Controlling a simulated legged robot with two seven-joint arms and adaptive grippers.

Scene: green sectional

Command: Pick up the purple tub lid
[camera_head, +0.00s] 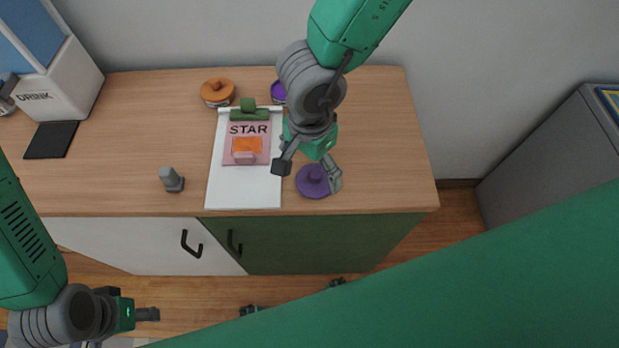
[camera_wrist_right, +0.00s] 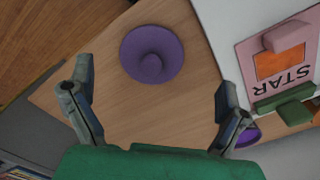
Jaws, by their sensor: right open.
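The purple tub lid (camera_head: 314,184) is a flat round disc with a knob, lying on the wooden counter near its front edge. It also shows whole in the right wrist view (camera_wrist_right: 152,54), ahead of the fingers. My right gripper (camera_head: 308,174) is open and empty above the lid, one finger to its left and one over its right side. In the right wrist view my right gripper (camera_wrist_right: 155,82) has its fingers wide apart, with bare counter between them. My left gripper (camera_head: 147,314) is low at the left, in front of the cabinet; its finger opening is unclear.
A white clipboard (camera_head: 238,190) with a pink STAR card lies left of the lid. A purple tub (camera_head: 278,92) is partly hidden behind my right arm. An orange-lidded tub (camera_head: 217,92), a grey object (camera_head: 171,180) and a black mat (camera_head: 51,140) stand further left. Counter right of the lid is clear.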

